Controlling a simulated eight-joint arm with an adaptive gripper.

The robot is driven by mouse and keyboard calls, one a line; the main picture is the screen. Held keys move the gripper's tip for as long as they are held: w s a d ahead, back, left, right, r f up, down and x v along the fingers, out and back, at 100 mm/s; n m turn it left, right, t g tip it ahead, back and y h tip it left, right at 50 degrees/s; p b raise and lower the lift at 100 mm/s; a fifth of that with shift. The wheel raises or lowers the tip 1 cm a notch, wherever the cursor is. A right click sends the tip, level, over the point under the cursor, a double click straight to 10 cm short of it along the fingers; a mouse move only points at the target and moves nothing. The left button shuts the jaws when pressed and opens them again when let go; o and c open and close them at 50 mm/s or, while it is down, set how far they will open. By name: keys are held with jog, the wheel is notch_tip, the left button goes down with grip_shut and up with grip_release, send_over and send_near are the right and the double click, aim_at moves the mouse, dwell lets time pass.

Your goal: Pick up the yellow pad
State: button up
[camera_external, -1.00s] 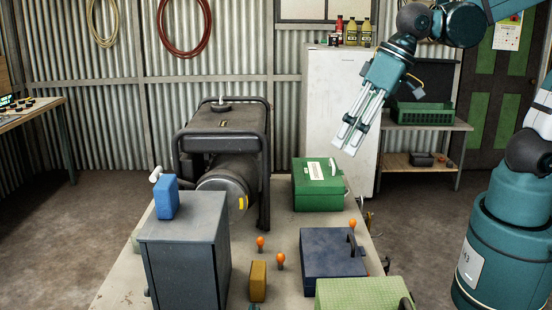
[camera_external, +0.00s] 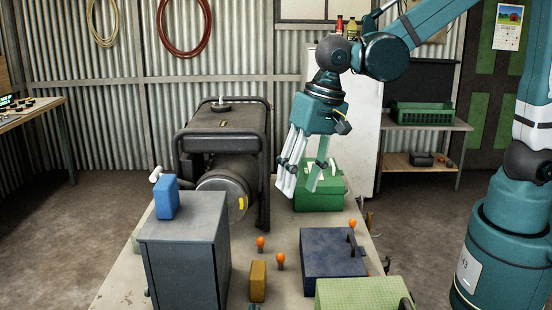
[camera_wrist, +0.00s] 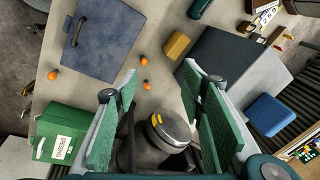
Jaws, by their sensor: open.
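The yellow pad (camera_external: 258,281) is a small mustard-yellow block standing on the workbench, just right of the grey cabinet. In the wrist view the yellow pad (camera_wrist: 176,45) lies beyond my fingertips, near the cabinet's edge. My gripper (camera_external: 300,192) is open and empty, pointing down above the bench in front of the green box. It is well above and behind the pad, toward the back of the bench. In the wrist view my gripper (camera_wrist: 160,85) shows its green-padded fingers spread apart.
The grey cabinet (camera_external: 186,250) carries a blue block (camera_external: 166,198). A generator (camera_external: 222,150) stands at the back left. A green box (camera_external: 330,195), a dark blue case (camera_external: 330,262) and a light green case (camera_external: 362,294) line the right. Small orange-topped items (camera_external: 280,261) stand near the pad.

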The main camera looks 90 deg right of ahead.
aim_at(258, 269)
jog(key=w+a+f+m, duration=0.1)
jog(key=w+f+m, duration=0.1)
jog(key=f, duration=0.4)
jog(key=w+a+f+m+g+b, duration=0.1)
jog(key=w+f+m, duration=0.1)
jog(key=w+f, duration=0.2)
jog(key=w+a+f+m+g+b, duration=0.1)
jog(key=w+f+m, duration=0.1)
jog(key=w+f, duration=0.2)
notch_tip(258, 269, down, 4)
jog(key=shift+a+r, duration=0.1)
jog(key=shift+r, duration=0.05)
jog(key=shift+w+a+f+m+g, duration=0.1)
jog(key=shift+f+m+g, duration=0.25)
jog(key=shift+f, duration=0.2)
jog(key=shift+f, duration=1.3)
jog(key=shift+f, duration=0.1)
jog(key=shift+a+f+b, duration=0.1)
jog(key=shift+f+b, duration=0.3)
jog(key=shift+f, duration=2.1)
jog(key=shift+c, duration=0.7)
jog(key=c, duration=0.6)
